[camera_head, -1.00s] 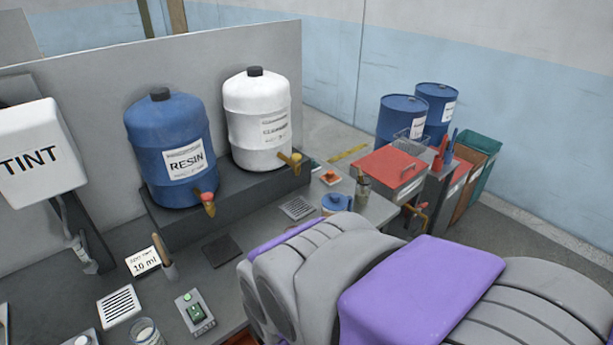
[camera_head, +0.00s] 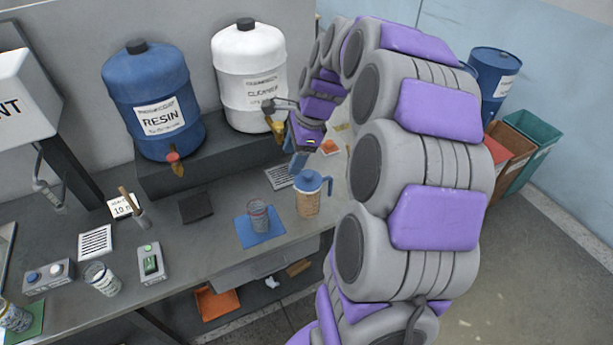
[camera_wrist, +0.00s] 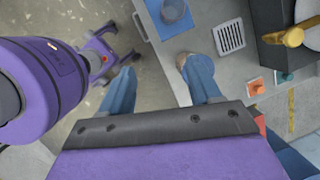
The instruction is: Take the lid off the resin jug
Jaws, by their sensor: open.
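The jug (camera_head: 308,204) stands upright on the bench in the head view, tan-bodied with a blue lid (camera_head: 309,180) on top and a blue handle on its right. My gripper (camera_head: 294,160) is above the bench, just behind and above the jug, apart from the lid. In the wrist view my gripper (camera_wrist: 160,76) shows two blue fingers spread wide with nothing between them. A small tan part, probably the jug (camera_wrist: 182,60), shows by the right finger, which hides most of it.
A glass cup (camera_head: 258,214) stands on a blue mat (camera_head: 262,238) left of the jug. The blue RESIN drum (camera_head: 152,95) and white CLEANER drum (camera_head: 248,75) stand on a dark raised shelf behind. A slotted plate (camera_head: 279,177) lies near. My arm hides the bench's right part.

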